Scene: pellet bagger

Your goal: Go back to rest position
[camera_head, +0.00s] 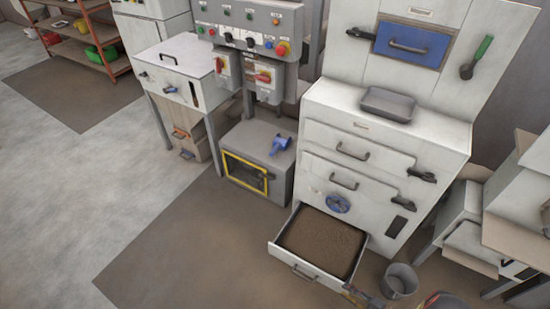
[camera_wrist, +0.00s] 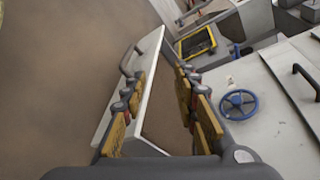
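My gripper (camera_wrist: 161,76) is open in the wrist view, its two yellow-padded fingers apart with nothing held between them. Behind the fingers is the pulled-out drawer (camera_wrist: 125,92) of the white cabinet, with its dark handle. In the head view the same drawer (camera_head: 294,265) stands open at the cabinet's foot, filled with brown material (camera_head: 322,241). A small dark and orange piece at the lower edge of the head view, by the drawer's front right corner, looks like the end of my gripper. Whether it touches the drawer cannot be told.
The white cabinet (camera_head: 345,125) has a blue handwheel (camera_head: 338,203) above the drawer and a grey tray (camera_head: 388,104) on top. A grey bucket (camera_head: 400,280) stands right of the drawer. A grey box with a yellow-framed door (camera_head: 245,173) is left. Open floor (camera_head: 170,250) lies left.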

